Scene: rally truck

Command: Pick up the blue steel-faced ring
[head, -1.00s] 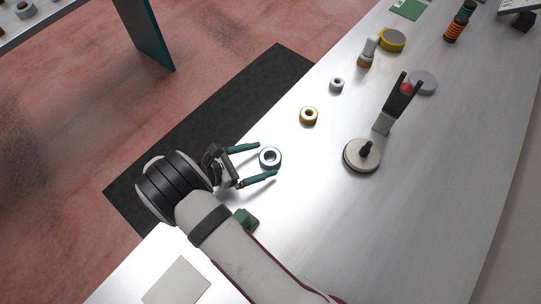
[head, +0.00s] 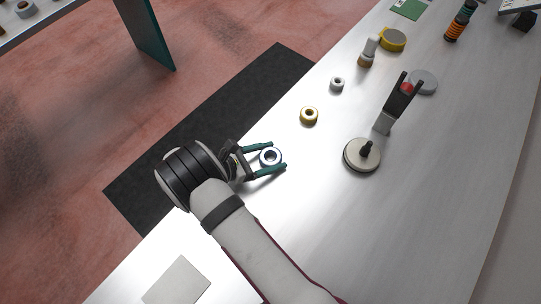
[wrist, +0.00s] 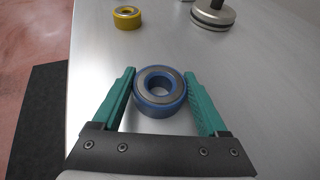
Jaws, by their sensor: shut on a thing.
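The blue steel-faced ring (head: 270,156) sits near the left edge of the metal bench, its steel face up. My gripper (head: 274,157) has its green fingers on both sides of the ring and is shut on it. In the wrist view the ring (wrist: 160,91) shows between the two fingertips (wrist: 160,92), with its blue side and grey top face visible. It looks to be at bench level; I cannot tell whether it is clear of the surface.
A round pale disc with a black knob (head: 361,155) is to the right. A black forked stand with a red part (head: 398,100) is behind it. The near bench is mostly clear.

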